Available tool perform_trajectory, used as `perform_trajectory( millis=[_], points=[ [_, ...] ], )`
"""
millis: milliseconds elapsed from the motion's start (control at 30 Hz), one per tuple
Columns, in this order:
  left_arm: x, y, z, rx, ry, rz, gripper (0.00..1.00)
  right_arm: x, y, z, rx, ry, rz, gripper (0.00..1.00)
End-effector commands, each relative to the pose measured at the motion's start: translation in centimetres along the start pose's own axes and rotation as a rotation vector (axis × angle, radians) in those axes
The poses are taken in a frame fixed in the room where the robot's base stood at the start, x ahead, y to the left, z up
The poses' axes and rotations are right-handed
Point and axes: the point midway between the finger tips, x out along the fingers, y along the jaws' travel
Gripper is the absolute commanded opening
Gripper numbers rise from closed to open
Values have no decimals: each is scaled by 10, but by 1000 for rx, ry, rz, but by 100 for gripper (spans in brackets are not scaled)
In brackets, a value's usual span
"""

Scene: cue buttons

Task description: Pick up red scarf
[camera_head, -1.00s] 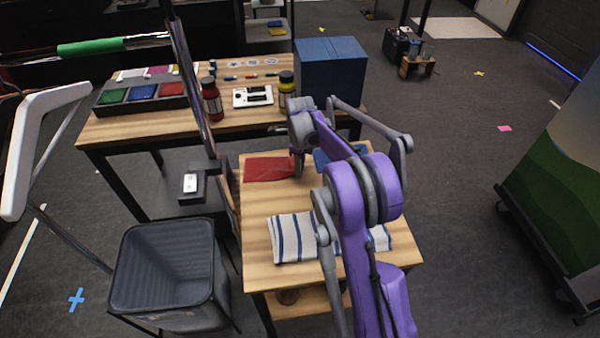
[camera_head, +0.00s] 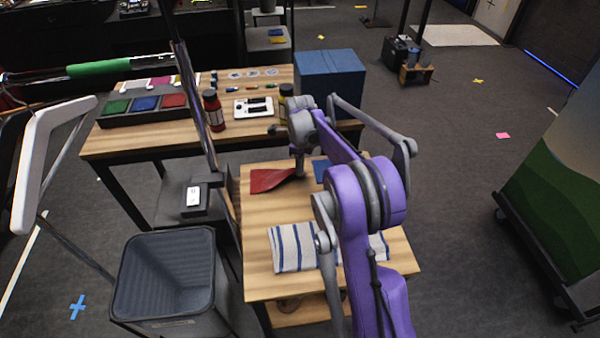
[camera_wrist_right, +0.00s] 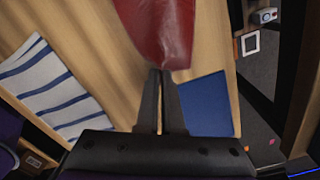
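The red scarf (camera_head: 272,180) lies at the far left of the small wooden table, with its right end raised to a peak. My right gripper (camera_head: 299,173) is at that raised end. In the right wrist view, the fingers of my right gripper (camera_wrist_right: 160,75) are close together on the edge of the red scarf (camera_wrist_right: 160,30), so it is shut on the cloth. The rest of the scarf seems to rest on the table. My left gripper is not in view.
A blue cloth (camera_wrist_right: 206,105) lies beside the scarf. A striped white-and-blue cloth (camera_head: 290,250) lies nearer on the small table (camera_head: 255,215). A grey bin (camera_head: 170,275) stands to the left. A larger table (camera_head: 140,138) behind holds bottles, trays and a blue box (camera_head: 332,80).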

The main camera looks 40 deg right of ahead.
Motion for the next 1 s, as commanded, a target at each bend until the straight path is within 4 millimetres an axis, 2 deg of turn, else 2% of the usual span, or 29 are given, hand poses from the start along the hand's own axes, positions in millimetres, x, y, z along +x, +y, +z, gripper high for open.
perform_trajectory(
  millis=[33, 300, 400, 667, 767, 1000],
  points=[
    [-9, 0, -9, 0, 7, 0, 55, -18, -1, 2, 0, -3, -2, 0],
    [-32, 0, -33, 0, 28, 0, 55, -69, -1, 1, 1, -3, -2, 0],
    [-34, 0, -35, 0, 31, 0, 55, -74, -1, 1, 1, -2, -1, 0],
    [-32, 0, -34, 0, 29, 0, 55, -72, 0, 0, 0, 0, 0, 0],
    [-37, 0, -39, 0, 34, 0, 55, -83, 0, 0, 1, -2, -1, 0],
    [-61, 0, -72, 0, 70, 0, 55, -143, -2, 3, 1, -7, -5, 0]
  ],
)
